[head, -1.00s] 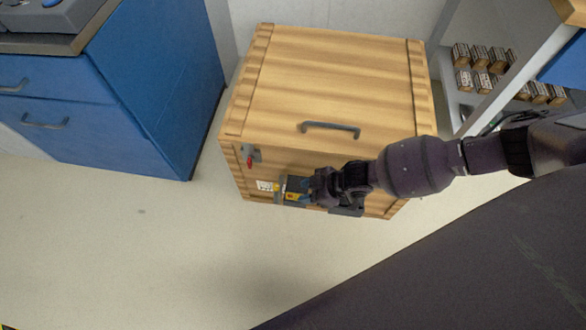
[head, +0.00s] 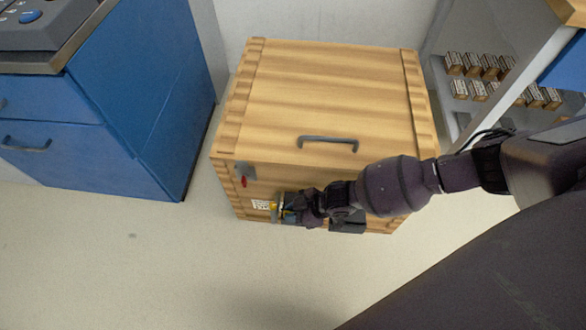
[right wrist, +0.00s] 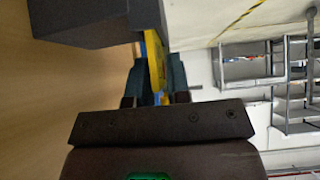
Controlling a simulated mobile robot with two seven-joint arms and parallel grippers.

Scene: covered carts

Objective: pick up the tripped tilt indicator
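The wooden crate (head: 320,95) stands on the floor in the head view. The tilt indicator (head: 275,206), a small yellow and blue piece, is at its front face, partly hidden by my right gripper (head: 288,207). In the right wrist view the yellow plate of the indicator (right wrist: 154,58) lies between the two dark fingers of the right gripper (right wrist: 158,78). The fingers sit close on both sides of it and look shut on it. I cannot tell whether it still touches the crate. My left gripper is not in view.
A red-tipped bracket (head: 244,174) and a label (head: 261,204) are on the crate front. A dark handle (head: 328,142) is on its lid. A blue cabinet (head: 120,110) stands left, and a shelf with several small boxes (head: 480,70) right. The floor in front is clear.

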